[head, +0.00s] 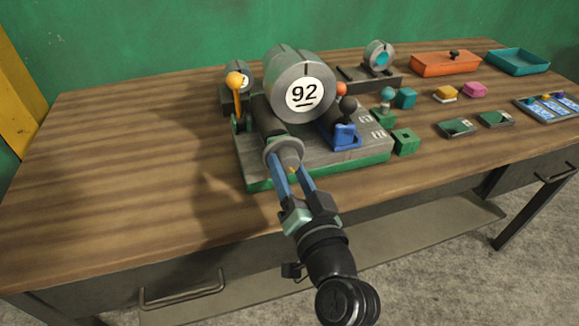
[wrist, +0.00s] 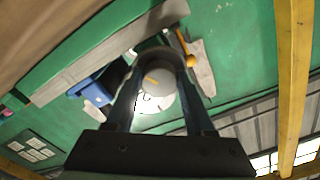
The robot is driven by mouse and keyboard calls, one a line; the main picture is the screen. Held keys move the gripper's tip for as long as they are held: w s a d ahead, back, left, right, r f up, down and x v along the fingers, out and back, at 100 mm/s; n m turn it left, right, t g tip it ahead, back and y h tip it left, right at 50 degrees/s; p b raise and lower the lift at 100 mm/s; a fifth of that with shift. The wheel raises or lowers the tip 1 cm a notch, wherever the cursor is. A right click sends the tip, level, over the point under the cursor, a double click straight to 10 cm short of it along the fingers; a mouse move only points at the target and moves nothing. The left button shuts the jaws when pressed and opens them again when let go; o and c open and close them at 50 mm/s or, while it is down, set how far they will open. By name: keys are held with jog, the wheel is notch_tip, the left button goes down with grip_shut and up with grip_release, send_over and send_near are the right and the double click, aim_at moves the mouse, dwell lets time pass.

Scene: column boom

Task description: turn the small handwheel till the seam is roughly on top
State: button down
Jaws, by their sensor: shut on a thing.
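The small handwheel (head: 270,150) is a grey disc with a protruding hub, low on the front of the grey machine with a green base. My gripper (head: 290,168) is shut on the handwheel's hub, one blue finger on each side. In the wrist view the round grey hub (wrist: 158,82) sits between the fingers and bears a short orange mark. Above it, the large grey drum (head: 290,68) has a white face marked 92, upright in the head view. A thin dark line runs near the top of the drum's rim; I cannot tell for sure that it is the seam.
An orange-knobbed lever (head: 236,82) stands left of the drum. A blue block with a black-knobbed lever (head: 345,132) is at its right. Green blocks, small trays and an orange box (head: 446,64) lie further right. The table's left side is clear.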

dwell(0.4)
jog(key=shift+c, duration=1.3)
grip_release()
jog(key=b+v, duration=0.1)
jog(key=v, duration=1.2)
jog(key=shift+b, duration=0.3)
